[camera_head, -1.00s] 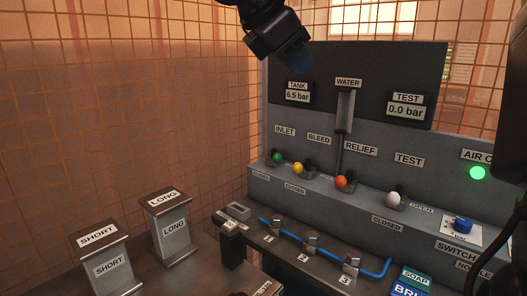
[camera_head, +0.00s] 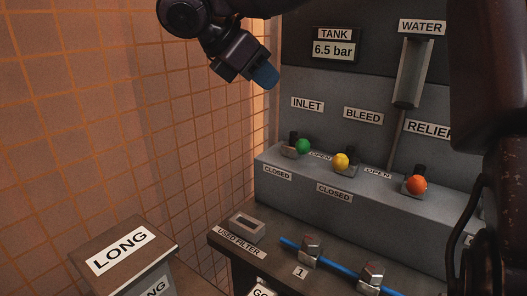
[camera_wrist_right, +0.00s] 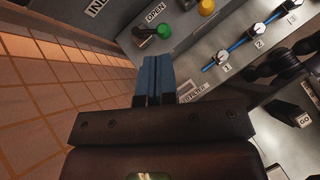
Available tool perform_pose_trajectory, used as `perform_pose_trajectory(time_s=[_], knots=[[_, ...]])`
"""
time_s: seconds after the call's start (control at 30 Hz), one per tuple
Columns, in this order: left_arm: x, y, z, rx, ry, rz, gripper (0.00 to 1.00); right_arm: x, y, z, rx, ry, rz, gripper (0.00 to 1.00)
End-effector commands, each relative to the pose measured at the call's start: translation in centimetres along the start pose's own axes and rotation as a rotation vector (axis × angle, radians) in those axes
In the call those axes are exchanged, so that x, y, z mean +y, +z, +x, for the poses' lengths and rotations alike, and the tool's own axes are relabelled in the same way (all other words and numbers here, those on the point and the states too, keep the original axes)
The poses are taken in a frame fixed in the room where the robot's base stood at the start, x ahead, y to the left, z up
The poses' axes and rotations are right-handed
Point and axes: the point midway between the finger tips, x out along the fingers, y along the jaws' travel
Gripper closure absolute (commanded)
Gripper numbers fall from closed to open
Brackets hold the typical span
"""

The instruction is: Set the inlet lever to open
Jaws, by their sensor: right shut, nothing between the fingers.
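The inlet lever has a green ball knob (camera_head: 303,146) and sits under the INLET sign on the grey panel ledge. Its knob lies to the right of its dark pivot, near the OPEN label (camera_head: 320,156); the CLOSED label (camera_head: 277,172) is in front of it. The green knob also shows at the top of the right wrist view (camera_wrist_right: 164,30). My right gripper (camera_head: 265,76) is shut and empty, with blue fingertips, above and left of the lever and apart from it. Its blue fingers show in the right wrist view (camera_wrist_right: 153,78), below the knob.
The yellow bleed knob (camera_head: 341,160) and orange relief knob (camera_head: 416,185) stand to the right along the ledge. A used-filter slot (camera_head: 247,226) and a blue pipe (camera_head: 335,265) with clamps are in front. A LONG-labelled box (camera_head: 165,252) stands front left. The tiled wall is at left.

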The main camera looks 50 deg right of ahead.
Motion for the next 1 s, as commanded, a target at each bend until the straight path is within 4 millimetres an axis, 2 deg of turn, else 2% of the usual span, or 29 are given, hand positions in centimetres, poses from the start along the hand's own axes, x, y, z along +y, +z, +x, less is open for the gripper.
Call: perform_pose_trajectory(time_s=[0.03,0.1,0.2,0.3,0.57,1.0], knots=[[0.4,1.4,0.5,-0.023,0.009,0.014,0.64,0.9,-3.4,2.0,-0.024,-0.028,-0.039,1.00],[0.5,1.3,0.8,-0.015,0.012,0.029,0.64,1.3,-5.2,3.1,-0.036,-0.043,-0.060,1.00],[0.7,1.1,1.1,-0.002,0.015,0.046,0.64,1.7,-7.0,4.3,-0.048,-0.059,-0.081,1.00],[0.7,0.8,1.2,0.007,0.016,0.057,0.64,1.9,-8.0,4.9,-0.055,-0.069,-0.092,1.00],[0.7,0.4,1.2,0.019,0.015,0.064,0.64,1.8,-8.0,6.3,-0.057,-0.071,-0.094,1.00],[0.7,0.4,1.2,0.020,0.014,0.062,0.64,1.3,-7.6,13.1,-0.056,-0.071,-0.094,1.00]])
